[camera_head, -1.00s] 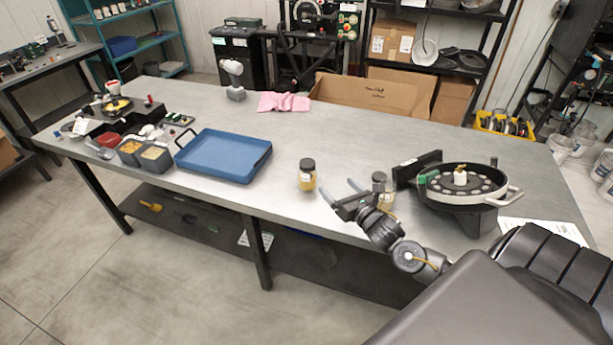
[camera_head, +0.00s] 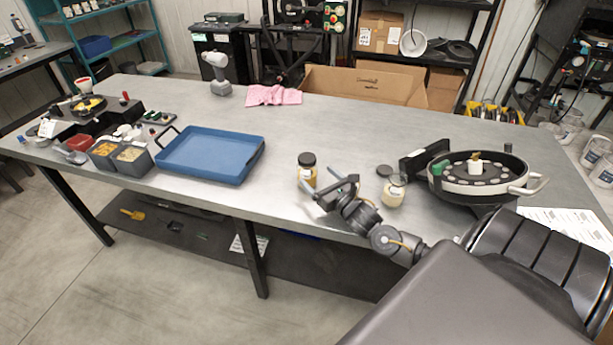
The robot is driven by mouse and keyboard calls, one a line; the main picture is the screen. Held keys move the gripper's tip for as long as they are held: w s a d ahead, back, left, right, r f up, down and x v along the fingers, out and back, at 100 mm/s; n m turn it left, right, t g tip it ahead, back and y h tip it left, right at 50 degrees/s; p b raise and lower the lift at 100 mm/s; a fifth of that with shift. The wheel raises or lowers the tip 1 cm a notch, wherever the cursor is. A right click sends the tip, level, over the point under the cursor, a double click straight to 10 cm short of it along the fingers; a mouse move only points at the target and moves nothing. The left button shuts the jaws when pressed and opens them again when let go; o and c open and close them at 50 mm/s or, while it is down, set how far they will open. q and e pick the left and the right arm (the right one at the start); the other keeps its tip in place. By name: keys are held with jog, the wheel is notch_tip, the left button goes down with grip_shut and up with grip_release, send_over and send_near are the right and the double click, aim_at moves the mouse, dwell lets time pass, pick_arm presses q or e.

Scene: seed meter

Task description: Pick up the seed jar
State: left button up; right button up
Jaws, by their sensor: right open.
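A small glass jar with a black lid and yellowish contents (camera_head: 306,168) stands upright on the grey workbench, right of the blue tray. A second jar (camera_head: 393,191) with pale contents stands to its right, seemingly without its lid. My right gripper (camera_head: 325,188) is open at the near right side of the black-lidded jar. Its fingers point toward that jar and overlap its lower part in the picture. I cannot tell whether they touch it. My left gripper is not in view.
A dark round lid (camera_head: 384,171) lies behind the second jar. A round seed meter (camera_head: 478,178) with a handle stands at the right, paper beside it. The blue tray (camera_head: 211,154) is left of the jars. The bench behind the jars (camera_head: 340,125) is clear.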

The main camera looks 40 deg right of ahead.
aim_at(314, 174)
jog(key=w, duration=0.3)
jog(key=shift+d+f, duration=0.1)
jog(key=shift+f, duration=0.05)
jog(key=shift+w+r+p, duration=0.1)
jog(key=shift+r+p, duration=0.1)
jog(key=shift+p, duration=0.15)
jog(key=w+p, duration=0.1)
jog(key=w, duration=0.4)
jog(key=shift+f+p, duration=0.2)
jog(key=shift+p, duration=0.15)
jog(key=shift+s, duration=0.15)
jog(key=shift+c, duration=0.8)
jog(key=c, duration=1.1)
jog(key=shift+r, duration=0.15)
